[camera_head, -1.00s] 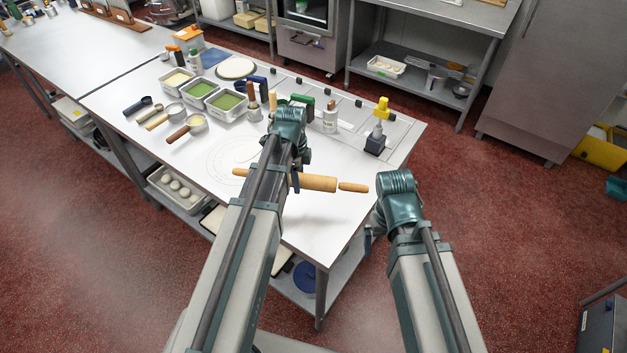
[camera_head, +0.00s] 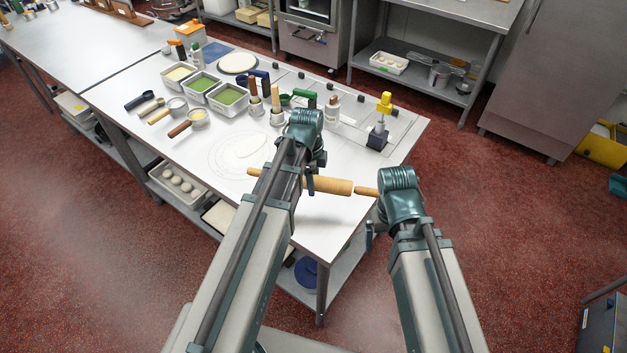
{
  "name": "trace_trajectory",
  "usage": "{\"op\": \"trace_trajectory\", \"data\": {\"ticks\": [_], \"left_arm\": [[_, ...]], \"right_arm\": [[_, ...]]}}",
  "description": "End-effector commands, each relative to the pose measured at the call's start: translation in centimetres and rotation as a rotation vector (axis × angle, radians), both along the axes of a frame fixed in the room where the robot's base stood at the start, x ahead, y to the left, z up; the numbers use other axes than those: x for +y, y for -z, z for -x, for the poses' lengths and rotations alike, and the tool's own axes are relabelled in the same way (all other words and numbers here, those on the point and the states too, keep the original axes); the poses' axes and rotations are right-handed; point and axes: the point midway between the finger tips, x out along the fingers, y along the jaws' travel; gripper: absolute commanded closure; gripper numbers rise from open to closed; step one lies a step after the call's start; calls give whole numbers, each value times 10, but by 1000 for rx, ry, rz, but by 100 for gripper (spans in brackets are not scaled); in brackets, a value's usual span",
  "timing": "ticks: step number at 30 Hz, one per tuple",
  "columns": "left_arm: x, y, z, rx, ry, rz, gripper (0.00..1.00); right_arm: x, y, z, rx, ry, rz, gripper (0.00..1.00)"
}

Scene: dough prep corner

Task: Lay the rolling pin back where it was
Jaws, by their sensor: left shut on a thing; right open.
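The wooden rolling pin (camera_head: 332,185) lies level across the view, over the right front part of the white worktop (camera_head: 316,231). My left gripper (camera_head: 310,183) is shut on its barrel; my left arm hides part of the pin. The pin's left handle shows left of the arm, and its right handle reaches close to my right arm's wrist. I cannot tell how high the pin is above the worktop. My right gripper (camera_head: 370,238) is open, beside the table's right edge, mostly hidden behind its own wrist.
The worktop's front is clear.

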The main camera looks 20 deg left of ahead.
Motion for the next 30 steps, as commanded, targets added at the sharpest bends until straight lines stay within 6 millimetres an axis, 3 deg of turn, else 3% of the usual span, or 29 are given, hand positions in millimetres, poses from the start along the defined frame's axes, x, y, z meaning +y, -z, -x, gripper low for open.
{"op": "trace_trajectory", "data": {"ticks": [21,30], "left_arm": [[0,66,0,0,0,0,100],[0,75,0,0,0,0,100]], "right_arm": [[0,66,0,0,2,0,0],[0,75,0,0,2,0,0]]}}
